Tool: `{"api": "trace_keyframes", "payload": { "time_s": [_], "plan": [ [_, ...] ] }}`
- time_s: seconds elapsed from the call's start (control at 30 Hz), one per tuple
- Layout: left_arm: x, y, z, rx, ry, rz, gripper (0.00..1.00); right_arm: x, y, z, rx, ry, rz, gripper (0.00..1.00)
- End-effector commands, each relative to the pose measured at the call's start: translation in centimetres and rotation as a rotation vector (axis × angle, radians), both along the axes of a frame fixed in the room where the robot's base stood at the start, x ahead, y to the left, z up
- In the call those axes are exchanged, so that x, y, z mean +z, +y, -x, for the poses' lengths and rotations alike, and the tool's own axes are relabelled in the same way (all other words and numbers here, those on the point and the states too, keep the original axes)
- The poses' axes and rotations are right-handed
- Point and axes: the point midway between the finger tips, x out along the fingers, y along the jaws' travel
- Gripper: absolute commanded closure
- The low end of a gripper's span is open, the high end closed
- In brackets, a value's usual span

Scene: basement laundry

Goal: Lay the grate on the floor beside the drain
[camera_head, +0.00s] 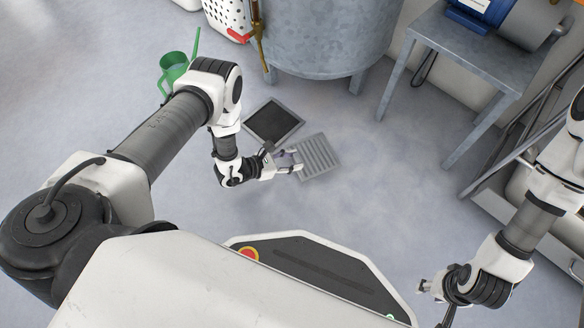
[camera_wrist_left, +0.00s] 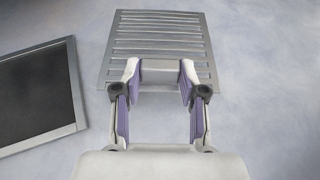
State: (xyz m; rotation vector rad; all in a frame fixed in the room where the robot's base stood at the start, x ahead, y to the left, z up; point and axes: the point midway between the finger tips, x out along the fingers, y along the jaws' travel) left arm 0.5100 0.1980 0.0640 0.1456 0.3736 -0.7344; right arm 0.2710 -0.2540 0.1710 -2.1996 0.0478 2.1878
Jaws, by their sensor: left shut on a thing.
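The grate (camera_head: 320,153) is a grey slatted metal square at the right of the drain (camera_head: 273,121), a dark square opening with a pale metal frame. In the left wrist view the grate (camera_wrist_left: 160,35) is ahead of the fingers and the drain (camera_wrist_left: 35,95) is at the left, with a strip of floor showing between them. My left gripper (camera_head: 296,160) is shut on the grate's near edge, with a finger at each side of a grey piece there. Whether the grate touches the floor is hard to tell. My right gripper (camera_head: 435,292) is at the lower right, far from the grate; its fingers are unclear.
A green watering can (camera_head: 174,68) stands on the floor at the upper left. A large metal tub (camera_head: 320,40) and a white basket (camera_head: 228,15) stand behind the drain. A metal table (camera_head: 465,60) is at the upper right. The floor right of the grate is clear.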

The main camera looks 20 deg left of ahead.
Motion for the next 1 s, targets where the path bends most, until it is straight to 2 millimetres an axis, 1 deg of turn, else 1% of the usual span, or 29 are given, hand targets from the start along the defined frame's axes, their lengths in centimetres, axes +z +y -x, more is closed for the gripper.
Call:
{"api": "trace_keyframes", "payload": {
  "time_s": [0.07, 0.2, 0.27, 0.47, 0.6, 0.63, 0.67, 0.7, 1.0],
  "plan": [
    [-0.5, 0.5, -0.5, 0.001, -0.002, 0.000, 1.00, -0.7, 0.0, -0.1, -0.001, -0.002, 0.000, 0.60],
    [-3.1, 0.5, -0.5, 0.000, 0.000, 0.000, 1.00, -2.9, -0.1, -0.2, -0.004, -0.005, 0.001, 0.60],
    [-3.8, 0.5, -0.5, 0.000, -0.001, 0.001, 1.00, -3.6, -0.1, -0.5, 0.000, -0.013, 0.003, 0.60],
    [-3.4, 0.5, -0.5, 0.000, 0.000, 0.000, 1.00, -3.2, -0.1, -0.6, 0.002, -0.016, 0.003, 0.60],
    [-3.9, 0.5, -0.5, 0.000, 0.000, 0.000, 1.00, -3.6, -0.1, -0.6, 0.003, -0.018, 0.003, 0.60],
    [-3.8, 0.5, -0.5, 0.000, 0.001, 0.000, 0.52, -3.5, -0.1, -0.7, 0.004, -0.018, 0.003, 0.60],
    [-3.7, 0.5, -0.5, 0.000, 0.001, 0.000, 0.41, -3.5, -0.1, -0.7, 0.004, -0.018, 0.003, 0.60],
    [-3.7, 0.5, -0.5, 0.000, 0.001, 0.000, 0.34, -3.4, -0.1, -0.7, 0.004, -0.018, 0.003, 0.60],
    [-3.5, 0.4, -0.5, 0.000, 0.001, 0.000, 0.34, -3.3, -0.1, -0.6, 0.003, -0.017, 0.003, 0.60]
  ]
}}
